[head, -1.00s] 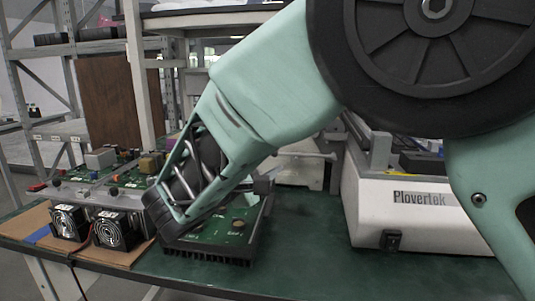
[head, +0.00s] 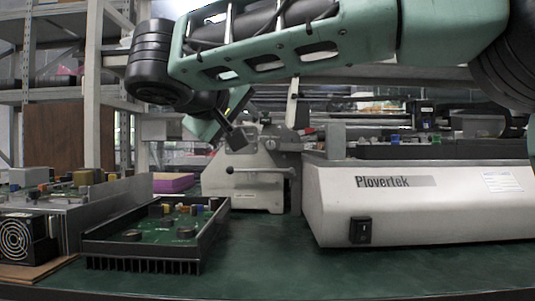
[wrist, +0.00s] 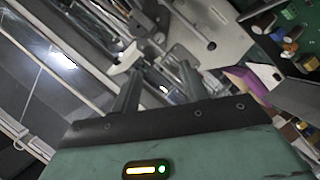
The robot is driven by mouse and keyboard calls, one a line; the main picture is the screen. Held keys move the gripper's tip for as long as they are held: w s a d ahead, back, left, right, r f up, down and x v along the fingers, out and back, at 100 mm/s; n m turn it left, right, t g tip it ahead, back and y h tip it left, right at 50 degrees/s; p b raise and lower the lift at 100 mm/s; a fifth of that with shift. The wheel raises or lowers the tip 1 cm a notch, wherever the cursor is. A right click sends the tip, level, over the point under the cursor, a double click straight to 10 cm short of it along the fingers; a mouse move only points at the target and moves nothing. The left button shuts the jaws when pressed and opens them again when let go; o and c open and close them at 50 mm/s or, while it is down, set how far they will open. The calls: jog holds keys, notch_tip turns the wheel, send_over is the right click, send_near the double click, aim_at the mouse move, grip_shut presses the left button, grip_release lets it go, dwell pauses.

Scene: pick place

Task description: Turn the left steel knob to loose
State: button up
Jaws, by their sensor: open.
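I cannot tell for sure which part is the left steel knob. My gripper (head: 236,140) reaches down from the upper left to the fixture's upper left side; its dark tip overlaps the fixture in the picture. In the wrist view my gripper (wrist: 160,72) has two fingers apart, with pale and steel parts of the fixture (wrist: 215,35) beyond them. Contact cannot be told.
The white Plovertek machine (head: 405,205) stands at right. A green circuit board in a black finned tray (head: 145,263) is at front left, beside a fan unit (head: 18,240). A purple block (head: 173,183) lies left of the fixture. The green bench top (head: 265,262) is clear at front centre.

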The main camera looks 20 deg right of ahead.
aim_at(270, 145)
jog(key=b+x, duration=0.4)
jog(key=x, duration=1.2)
jog(key=shift+w+d, duration=0.1)
jog(key=c, duration=0.9)
